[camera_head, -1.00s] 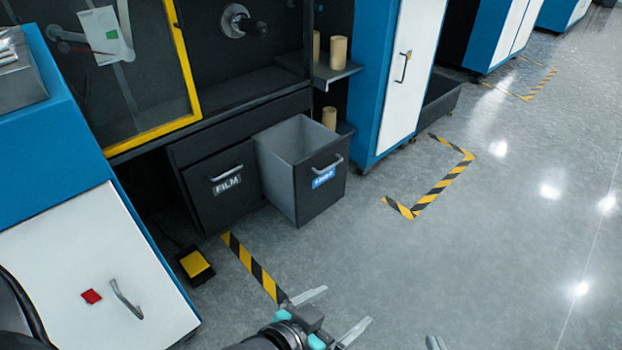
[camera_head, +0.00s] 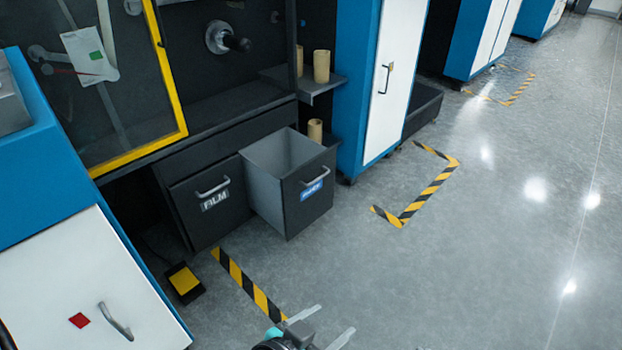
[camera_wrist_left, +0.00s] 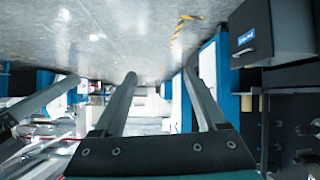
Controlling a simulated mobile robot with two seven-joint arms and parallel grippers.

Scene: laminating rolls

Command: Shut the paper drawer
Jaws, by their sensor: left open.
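The paper drawer (camera_head: 308,208) is a grey bin with a dark front, a bar handle and a blue label. It stands pulled out from the dark machine, and its inside looks empty. It also shows at the upper right of the left wrist view (camera_wrist_left: 282,28). My left gripper (camera_head: 335,320) is at the bottom edge of the head view, open and empty, in front of the drawer and apart from it. Its two fingers (camera_wrist_left: 160,75) are spread in the left wrist view with nothing between them. My right gripper cannot be made out.
The film drawer (camera_head: 205,205), left of the paper drawer, is shut. A yellow foot pedal (camera_head: 184,281) lies on the floor below it. A blue and white cabinet (camera_head: 385,90) stands right of the drawers. The grey floor to the right is clear, with striped tape.

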